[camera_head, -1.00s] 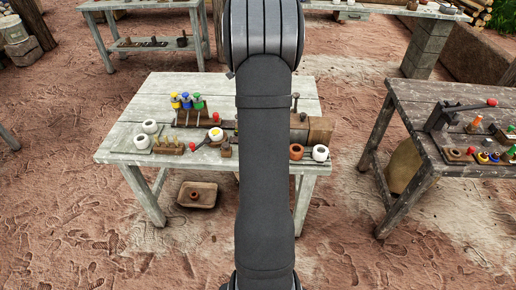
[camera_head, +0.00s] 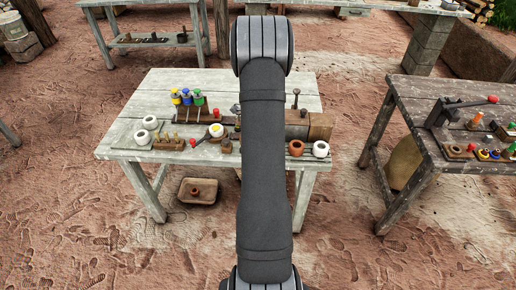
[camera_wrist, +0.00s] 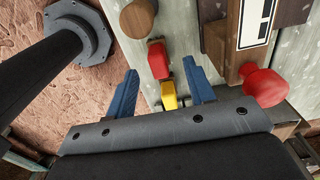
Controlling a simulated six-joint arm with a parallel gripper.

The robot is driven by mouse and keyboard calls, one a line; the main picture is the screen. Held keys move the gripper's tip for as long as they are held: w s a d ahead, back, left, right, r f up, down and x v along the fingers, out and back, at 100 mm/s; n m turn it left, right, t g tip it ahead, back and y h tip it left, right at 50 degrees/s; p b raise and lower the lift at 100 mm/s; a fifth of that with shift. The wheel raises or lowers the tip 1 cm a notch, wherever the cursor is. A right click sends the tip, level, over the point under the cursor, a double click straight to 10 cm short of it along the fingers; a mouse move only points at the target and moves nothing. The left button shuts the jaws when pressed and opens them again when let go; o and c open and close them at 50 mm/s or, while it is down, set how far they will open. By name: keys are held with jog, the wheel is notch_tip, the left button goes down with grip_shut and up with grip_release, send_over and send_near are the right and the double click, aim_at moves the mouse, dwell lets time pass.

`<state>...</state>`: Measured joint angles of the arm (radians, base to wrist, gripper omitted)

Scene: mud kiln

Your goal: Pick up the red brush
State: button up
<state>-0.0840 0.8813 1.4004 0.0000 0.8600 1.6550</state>
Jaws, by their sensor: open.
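In the wrist view, the two blue fingers of my gripper (camera_wrist: 162,84) stand wide apart with nothing held. A red block-shaped end (camera_wrist: 158,60) shows between and just beyond them, and a yellow block-shaped end (camera_wrist: 169,96) shows closer in. A larger rounded red knob (camera_wrist: 265,86) lies right of the fingers. I cannot tell which red piece is the red brush; no bristles show clearly. In the head view, a small red end (camera_head: 193,143) lies on the pale table (camera_head: 122,142). My gripper is hidden behind my arm there.
In the head view, a rack holds yellow, blue and green-topped tools (camera_head: 186,98). White pots (camera_head: 150,122) stand at the left, an orange-brown pot (camera_head: 296,148) at the right. A dark wooden table (camera_head: 400,100) with more tools stands farther right.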

notch_tip(320, 180, down, 5)
jog(key=shift+r, duration=0.1)
grip_shut()
jog(key=shift+r, duration=0.1)
jog(key=shift+r, duration=0.45)
jog(key=r, duration=0.3)
jog(key=shift+s+d+r, duration=0.2)
jog(key=shift+d+r, duration=0.1)
jog(key=shift+d, duration=0.05)
jog(key=s+d+r, duration=0.5)
jog(key=d+r, duration=0.1)
jog(key=d, duration=0.3)
jog(key=shift+d+r, duration=0.2)
jog(key=shift+d, duration=0.15)
